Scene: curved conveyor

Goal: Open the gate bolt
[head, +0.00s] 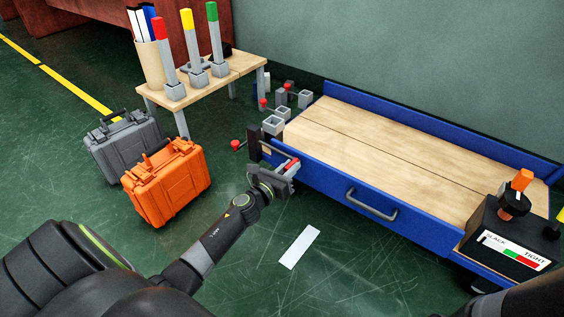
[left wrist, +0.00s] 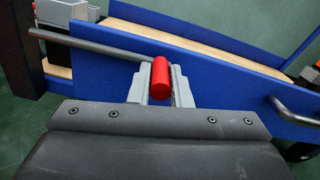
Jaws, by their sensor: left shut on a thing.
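My left gripper (head: 289,167) is at the near left corner of the blue-sided wooden deck (head: 372,146). It is shut on a red knob (left wrist: 160,80), which stands between the grey fingers in the left wrist view; the red also shows in the head view (head: 292,164). A thin grey rod (left wrist: 95,45) runs left from near the knob, along the blue side wall (left wrist: 210,75), toward a dark post (left wrist: 14,50). The post also shows in the head view (head: 253,144). The far side of the knob is hidden. My right gripper is out of view.
A grey handle (head: 371,205) sticks out of the blue wall. A black box marked SLACK and TIGHT (head: 505,240) with an orange knob stands right. Orange (head: 167,185) and grey (head: 125,146) cases and a small table (head: 205,80) stand left. The near floor is mostly clear.

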